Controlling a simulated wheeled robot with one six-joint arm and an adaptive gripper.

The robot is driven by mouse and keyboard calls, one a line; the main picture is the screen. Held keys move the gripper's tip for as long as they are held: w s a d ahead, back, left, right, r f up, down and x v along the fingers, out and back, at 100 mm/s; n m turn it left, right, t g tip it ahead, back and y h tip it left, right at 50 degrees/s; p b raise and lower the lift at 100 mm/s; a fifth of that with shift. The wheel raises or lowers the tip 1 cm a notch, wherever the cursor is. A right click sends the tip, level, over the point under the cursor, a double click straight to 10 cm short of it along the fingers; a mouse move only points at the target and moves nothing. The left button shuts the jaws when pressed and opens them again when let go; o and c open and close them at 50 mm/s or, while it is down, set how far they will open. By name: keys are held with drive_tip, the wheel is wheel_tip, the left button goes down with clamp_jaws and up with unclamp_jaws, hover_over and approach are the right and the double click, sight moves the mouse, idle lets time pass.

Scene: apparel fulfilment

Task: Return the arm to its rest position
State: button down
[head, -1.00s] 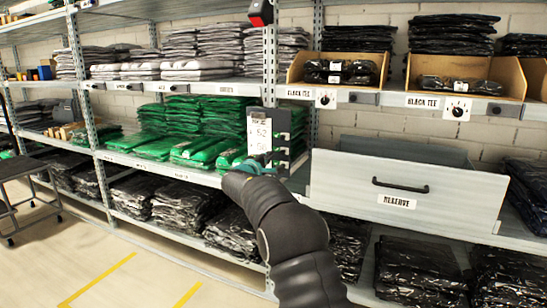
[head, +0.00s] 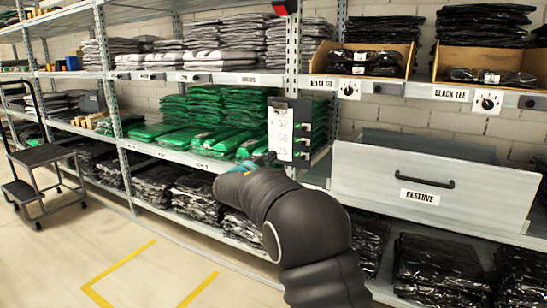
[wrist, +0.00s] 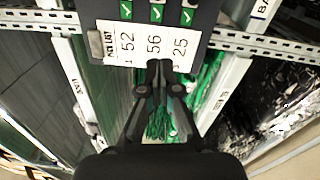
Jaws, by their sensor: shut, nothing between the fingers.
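My arm (head: 285,220), dark and jointed, reaches up from the bottom of the head view toward the shelving. Its end is mostly hidden behind its own links there. My gripper (wrist: 159,72) shows in the wrist view with its two dark fingers together and nothing between them. The fingertips overlap the lower edge of a white pick list card (wrist: 150,47) in that picture; I cannot tell whether they touch it. The card (head: 280,130) reads 52, 56 and 25, on a dark panel (wrist: 215,12) with green check marks.
Green bagged garments (head: 235,110) fill the middle shelf behind the panel. A grey drawer front marked RESERVE (head: 375,185) juts out at right. Cardboard bins (head: 490,60) stand above it. Black bagged stacks (head: 440,265) lie low. A dark step cart (head: 45,155) stands left; floor between is clear.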

idle(0.3)
drive_tip(key=s+d+f+g, duration=0.2)
drive_tip(key=s+f+g, duration=0.15)
drive_tip(key=f, duration=0.65)
drive_tip(key=s+d+f+m+g+y, duration=0.1)
drive_tip(key=s+d+f+m+g, duration=0.15)
drive_tip(key=s, duration=0.35)
drive_tip(key=s+d+f+m+g+y, duration=0.1)
drive_tip(key=s+d+f+g, duration=0.15)
drive_tip(key=s, duration=0.25)
drive_tip(key=s+d+r+m+y+p, duration=0.1)
drive_tip(key=s+d+r+m+y, duration=0.1)
drive_tip(key=s, duration=1.1)
drive_tip(key=s+d+r+m+g+y+p, duration=0.1)
drive_tip(key=s+r+m+y+p, duration=0.1)
drive_tip(key=s, duration=1.1)
drive_tip(key=s+d+r+m+y+p, duration=0.2)
drive_tip(key=s+r+m, duration=0.3)
drive_tip(key=s, duration=0.8)
drive_tip(key=shift+s+d+r+m+g+y, duration=0.15)
drive_tip(key=shift+s+d+m+g+y, duration=0.15)
drive_tip(key=shift+m+y, duration=0.35)
